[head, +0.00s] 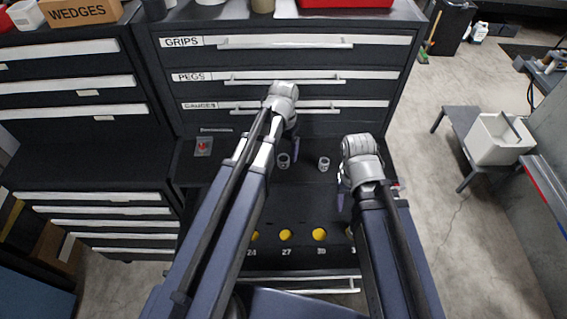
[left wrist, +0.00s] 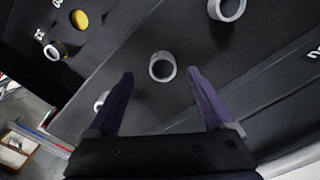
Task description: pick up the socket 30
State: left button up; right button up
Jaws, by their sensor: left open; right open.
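Two grey ring-shaped sockets stand upright on the dark surface below the gauges drawer in the head view, a left socket (head: 283,160) and a right socket (head: 324,164). I cannot read which is the socket 30. My left gripper (head: 291,150) is open beside the left socket. In the left wrist view, a socket (left wrist: 162,66) shows beyond and between the open fingers (left wrist: 165,85), with nothing gripped. Other sockets show at the top (left wrist: 228,8), at the left (left wrist: 56,50) and partly behind the left finger (left wrist: 102,100). My right gripper (head: 343,198) is open, its fingers mostly hidden.
Yellow round spots (head: 285,235) with labels such as 27 and 30 lie in a row nearer me. A small red-marked item (head: 203,147) lies at the left of the surface. The drawer cabinet (head: 290,57) stands behind. A grey bench with a white bin (head: 497,140) is at the right.

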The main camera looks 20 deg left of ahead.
aim_at(283, 158)
pick_arm(q)
jog(key=shift+w+a+f+b, duration=0.1)
jog(key=shift+w+f+b, duration=0.05)
jog(key=shift+f+b, duration=1.15)
jog(key=shift+w+f+b, duration=0.15)
jog(key=shift+f+b, duration=1.05)
jog(key=shift+f, duration=0.1)
jog(key=shift+r, duration=0.1)
grip_shut()
